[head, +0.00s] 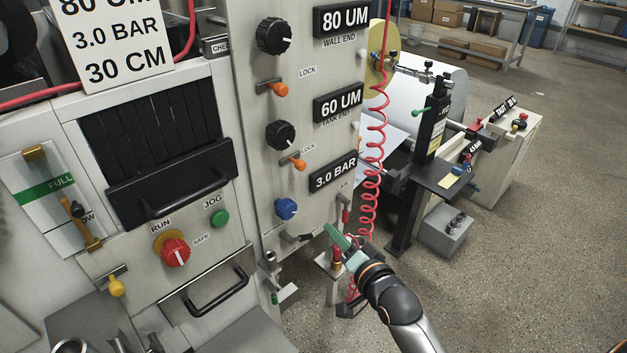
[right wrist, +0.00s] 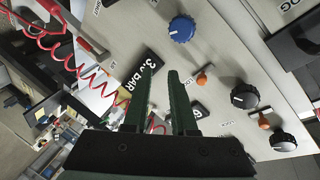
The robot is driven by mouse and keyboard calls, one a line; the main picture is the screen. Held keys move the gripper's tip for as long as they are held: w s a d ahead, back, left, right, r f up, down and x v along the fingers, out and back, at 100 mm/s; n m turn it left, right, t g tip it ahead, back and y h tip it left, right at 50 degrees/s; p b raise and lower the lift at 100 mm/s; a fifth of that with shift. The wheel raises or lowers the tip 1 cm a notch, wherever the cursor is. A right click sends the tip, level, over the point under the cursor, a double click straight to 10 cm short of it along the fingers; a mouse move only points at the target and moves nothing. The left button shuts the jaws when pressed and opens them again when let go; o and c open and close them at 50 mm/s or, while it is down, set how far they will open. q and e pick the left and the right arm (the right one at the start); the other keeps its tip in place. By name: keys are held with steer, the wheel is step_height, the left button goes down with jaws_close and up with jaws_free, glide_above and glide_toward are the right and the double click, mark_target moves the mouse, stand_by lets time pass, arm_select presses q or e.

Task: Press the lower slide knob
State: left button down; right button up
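The panel has two small orange knobs on short slides beside LOCK labels. The lower orange slide knob (head: 299,163) sits below the lower black dial (head: 281,135); the upper orange knob (head: 279,89) sits below the upper dial. In the right wrist view the lower orange knob (right wrist: 203,78) is just right of my fingers, and the other orange knob (right wrist: 263,122) is farther right. My right gripper (head: 334,236) has green fingers and is below and right of the lower knob, apart from it. In the wrist view its fingers (right wrist: 160,75) stand apart with nothing between them. My left gripper is not in view.
A blue knob (head: 286,208) and a 3.0 BAR sign (head: 334,172) are on the panel near my right gripper. A coiled red hose (head: 372,160) hangs right of the panel. A black post (head: 425,150) stands farther right. Open floor (head: 540,270) lies at the right.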

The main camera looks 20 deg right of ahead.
mark_target(297, 163)
steer(key=w+d+r+m+t, duration=0.1)
steer(key=r+m, duration=0.1)
steer(key=w+d+r+m+t+b, duration=0.1)
steer(key=w+r+m, duration=0.1)
steer(key=r, duration=0.1)
steer(key=w+d+r+m+h+b, duration=0.1)
steer(key=r+m, duration=0.1)
steer(key=r, duration=0.1)
steer(key=shift+w+d+r+t, duration=0.1)
steer(key=shift+w+d+t, duration=0.15)
steer(key=shift+t, duration=0.15)
jaws_close()
steer(key=shift+d+r+h, duration=0.15)
steer(key=shift+r+h, duration=0.15)
steer(key=shift+r, duration=0.15)
steer(key=shift+w, duration=0.15)
steer(key=w+a, duration=0.3)
steer(key=w, duration=0.5)
steer(key=shift+w+a+b, duration=0.2)
steer(key=shift+w+b, duration=0.1)
steer(key=shift+f, duration=0.15)
